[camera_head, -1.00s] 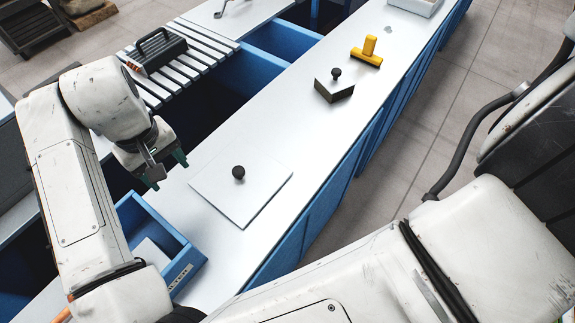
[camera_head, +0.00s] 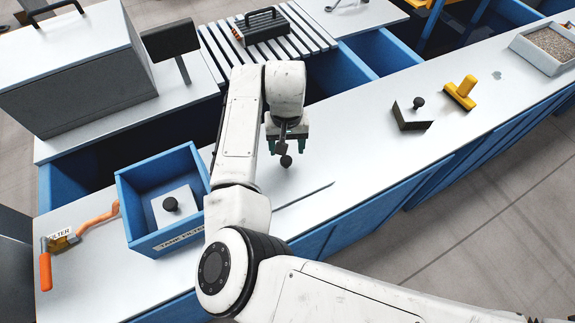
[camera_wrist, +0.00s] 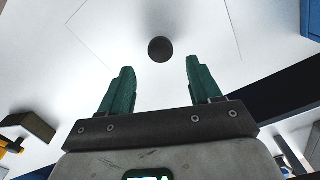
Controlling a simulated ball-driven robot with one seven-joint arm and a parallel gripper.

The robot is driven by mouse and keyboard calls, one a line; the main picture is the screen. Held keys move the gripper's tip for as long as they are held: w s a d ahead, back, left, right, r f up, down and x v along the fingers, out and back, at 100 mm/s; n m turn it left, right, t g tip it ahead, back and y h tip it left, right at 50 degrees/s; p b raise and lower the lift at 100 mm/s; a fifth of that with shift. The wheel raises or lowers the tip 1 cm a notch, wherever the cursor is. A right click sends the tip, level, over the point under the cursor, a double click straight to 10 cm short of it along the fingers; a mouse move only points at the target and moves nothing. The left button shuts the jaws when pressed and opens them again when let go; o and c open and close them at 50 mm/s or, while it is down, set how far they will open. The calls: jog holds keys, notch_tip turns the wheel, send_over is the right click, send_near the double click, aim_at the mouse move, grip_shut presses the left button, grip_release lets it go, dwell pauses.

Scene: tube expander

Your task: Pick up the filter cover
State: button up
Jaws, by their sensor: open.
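A flat white square plate with a round black knob (camera_head: 286,161) lies on the white counter; it looks like the filter cover. Its edge shows in the head view, but my arm hides much of it. In the wrist view the knob (camera_wrist: 161,49) sits centred between and just beyond my green fingertips, with the white plate (camera_wrist: 110,40) around it. My gripper (camera_head: 286,146) is open and empty above the plate; it also shows in the wrist view (camera_wrist: 160,66). A smaller white block with a black knob (camera_head: 171,204) sits in a blue bin (camera_head: 134,208) with a filter label.
A dark block with a knob (camera_head: 412,114), a yellow handled tool (camera_head: 461,93) and a tray of granules (camera_head: 548,45) stand along the counter to the right. An orange-handled tool (camera_head: 80,233) lies at the left. Counter between plate and dark block is clear.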

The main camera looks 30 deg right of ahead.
aim_at(286, 159)
jog(key=f, duration=0.2)
jog(key=f+p, duration=0.1)
jog(key=f, duration=0.2)
jog(key=shift+s+a, duration=0.15)
jog(key=shift+a, duration=0.05)
jog(key=shift+c, duration=0.2)
grip_shut()
